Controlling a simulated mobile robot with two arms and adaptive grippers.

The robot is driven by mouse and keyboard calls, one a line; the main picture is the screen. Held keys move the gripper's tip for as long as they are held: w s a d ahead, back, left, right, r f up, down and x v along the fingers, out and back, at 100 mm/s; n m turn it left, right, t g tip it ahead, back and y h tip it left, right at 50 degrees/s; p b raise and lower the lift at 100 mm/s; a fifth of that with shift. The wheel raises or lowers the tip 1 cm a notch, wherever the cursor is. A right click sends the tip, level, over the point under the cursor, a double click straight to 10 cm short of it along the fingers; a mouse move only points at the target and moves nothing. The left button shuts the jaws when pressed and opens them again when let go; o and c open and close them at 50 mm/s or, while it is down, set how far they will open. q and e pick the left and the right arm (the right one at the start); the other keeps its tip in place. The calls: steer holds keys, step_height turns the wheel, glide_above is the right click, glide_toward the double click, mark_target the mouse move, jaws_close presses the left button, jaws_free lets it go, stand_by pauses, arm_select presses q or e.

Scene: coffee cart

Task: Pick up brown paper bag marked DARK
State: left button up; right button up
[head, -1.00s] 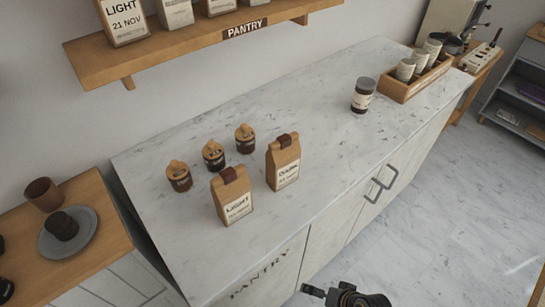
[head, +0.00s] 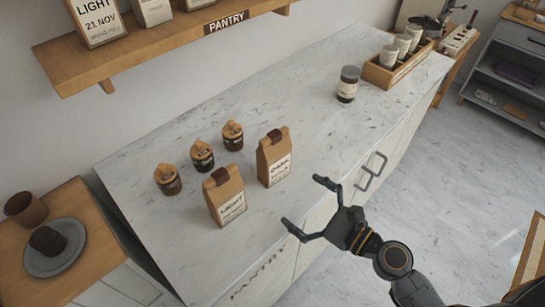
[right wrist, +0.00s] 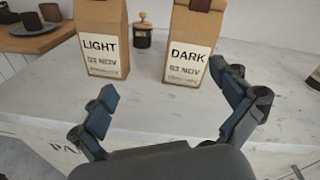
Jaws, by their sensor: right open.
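The brown paper bag marked DARK (head: 275,158) stands upright on the marble counter, with a dark clip at its top. It also shows in the right wrist view (right wrist: 187,50), its label facing me. A similar bag marked LIGHT (head: 226,198) stands to its left, and in the right wrist view (right wrist: 103,40) too. My right gripper (head: 306,206) is open and empty at the counter's front edge, in front of the DARK bag and apart from it. In the right wrist view its fingers (right wrist: 172,105) are spread below the two bags. My left gripper is not in view.
Several small lidded jars (head: 202,155) stand behind the bags. A shelf (head: 135,45) hangs above at the left. The counter between is clear.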

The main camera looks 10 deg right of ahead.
mark_target(281, 158)
steer(key=w+m+p, duration=0.1)
steer(key=w+m, duration=0.1)
steer(key=w, duration=0.1)
steer(key=w+r+m+t+h+p, duration=0.1)
steer(key=w+m, duration=0.1)
steer(key=w, duration=0.1)
steer(key=w+m+p, duration=0.1)
steer(key=w+m, duration=0.1)
steer(key=w, duration=0.1)
steer(key=shift+w+a+r+t, duration=0.15)
steer(key=shift+a+r+t, duration=0.1)
steer(key=shift+t, duration=0.15)
steer(key=shift+f+p+x, duration=0.15)
steer(key=shift+p+x, duration=0.3)
steer(key=shift+x, duration=1)
steer(key=shift+f+p+x, duration=0.15)
steer(key=shift+p+x, duration=0.3)
steer(key=shift+x, duration=1)
steer(key=shift+c, duration=1.1)
steer(key=c, duration=1.1)
steer(key=shift+r, duration=0.1)
steer(key=shift+c, duration=0.2)
